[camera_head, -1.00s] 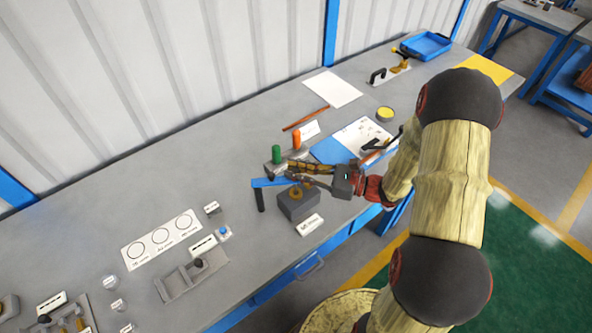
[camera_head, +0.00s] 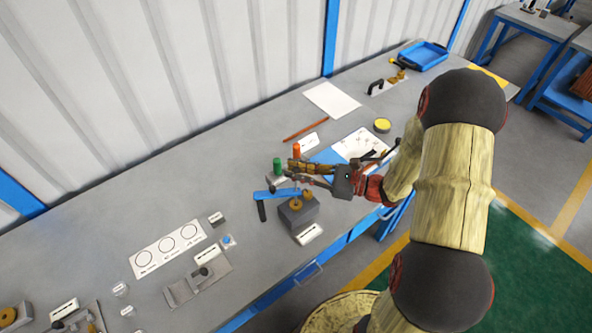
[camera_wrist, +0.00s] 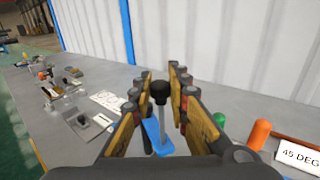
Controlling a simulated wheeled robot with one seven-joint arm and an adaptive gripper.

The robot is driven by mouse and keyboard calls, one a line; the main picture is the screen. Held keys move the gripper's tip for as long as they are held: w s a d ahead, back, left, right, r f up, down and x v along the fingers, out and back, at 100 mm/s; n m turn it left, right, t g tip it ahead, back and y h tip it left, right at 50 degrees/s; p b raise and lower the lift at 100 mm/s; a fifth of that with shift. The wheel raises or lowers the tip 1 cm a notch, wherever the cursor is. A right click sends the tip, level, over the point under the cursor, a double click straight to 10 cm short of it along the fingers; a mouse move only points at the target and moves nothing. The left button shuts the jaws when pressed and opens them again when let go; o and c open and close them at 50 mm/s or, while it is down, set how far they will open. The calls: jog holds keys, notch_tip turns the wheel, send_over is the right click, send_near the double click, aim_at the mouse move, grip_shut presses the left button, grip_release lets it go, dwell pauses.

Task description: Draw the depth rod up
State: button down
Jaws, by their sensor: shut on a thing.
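The depth rod (camera_wrist: 160,108) shows in the wrist view as a thin grey shaft with a dark knob on top. My gripper (camera_wrist: 160,78) is shut on the knob, with a finger on either side. In the head view my gripper (camera_head: 291,170) reaches left above the gauge, and its fingers hide most of the knob. The blue beam (camera_head: 268,193) of the gauge lies beneath it, beside a grey block (camera_head: 300,216) with a brass ring (camera_head: 296,204) on top. The rod's lower end is hard to make out.
A green peg (camera_head: 277,164) and an orange peg (camera_head: 296,150) stand close behind my gripper. A white label card (camera_head: 308,234) lies in front of the block. A sheet with three circles (camera_head: 168,250) lies to the left. Bare bench lies between this sheet and the wall.

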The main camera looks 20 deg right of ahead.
jog(key=c, duration=1.7)
grip_release()
jog(key=shift+r, duration=0.2)
jog(key=v, duration=1.2)
